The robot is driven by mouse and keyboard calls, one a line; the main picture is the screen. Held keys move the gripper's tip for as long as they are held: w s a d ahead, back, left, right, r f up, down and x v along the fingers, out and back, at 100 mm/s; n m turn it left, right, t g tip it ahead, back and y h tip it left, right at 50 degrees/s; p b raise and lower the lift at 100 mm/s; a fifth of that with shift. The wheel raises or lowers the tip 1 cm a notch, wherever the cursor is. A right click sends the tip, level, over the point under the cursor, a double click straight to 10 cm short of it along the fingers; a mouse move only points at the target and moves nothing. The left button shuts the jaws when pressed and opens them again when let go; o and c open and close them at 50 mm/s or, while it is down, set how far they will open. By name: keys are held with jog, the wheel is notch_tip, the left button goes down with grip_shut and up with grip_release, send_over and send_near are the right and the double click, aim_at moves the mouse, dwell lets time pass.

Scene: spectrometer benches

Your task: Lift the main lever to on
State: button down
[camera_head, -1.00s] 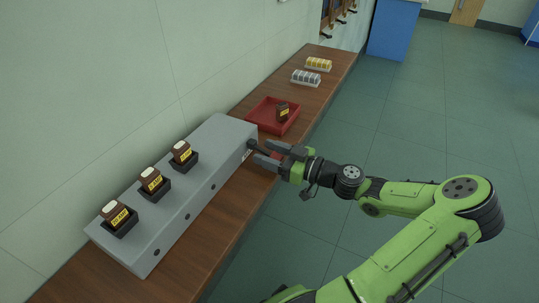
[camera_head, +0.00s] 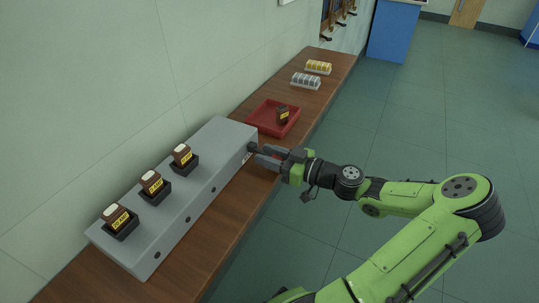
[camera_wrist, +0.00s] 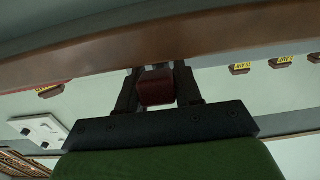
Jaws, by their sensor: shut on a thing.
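The main lever (camera_head: 253,147) sits on the right end of the grey box (camera_head: 212,150), a dark piece reaching toward my gripper. Its red handle (camera_wrist: 156,87) shows between the two fingers in the wrist view. My gripper (camera_head: 264,155) is shut on this handle, with the fingers pointing at the box end. It also shows in the wrist view (camera_wrist: 156,80), one finger on each side of the handle. In the head view the fingers hide the handle, and the lever's exact tilt is hard to tell.
Three brown fuses with yellow labels (camera_head: 152,183) stand in black holders on the box. A red tray (camera_head: 264,114) with one dark fuse (camera_head: 282,114) lies just behind. Two small racks (camera_head: 305,81) stand farther along the wooden bench (camera_head: 338,68). The floor at right is clear.

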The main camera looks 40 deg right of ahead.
aim_at(255, 148)
jog(key=r+g+p, duration=0.1)
jog(key=g+p, duration=0.1)
jog(key=p, duration=0.1)
jog(key=shift+r+h+p, duration=0.3)
jog(key=shift+r+h, duration=0.1)
jog(key=r+g+p, duration=0.1)
jog(key=g+p, duration=0.1)
jog(key=p, duration=0.1)
jog(key=shift+w+r+g+h, duration=0.1)
jog(key=shift+g+h, duration=0.2)
jog(key=shift+h, duration=0.1)
jog(key=g+p, duration=0.1)
jog(key=r+g+h+p, duration=0.1)
jog(key=shift+w+a+p, duration=0.1)
jog(key=shift+w+p, duration=0.15)
jog(key=shift+p, duration=0.05)
jog(key=shift+w+r+g+p, duration=0.1)
jog(key=shift+g+p, duration=0.3)
jog(key=shift+g, duration=0.3)
jog(key=shift+h, duration=0.3)
jog(key=c, duration=0.8)
grip_release()
jog(key=shift+c, duration=0.2)
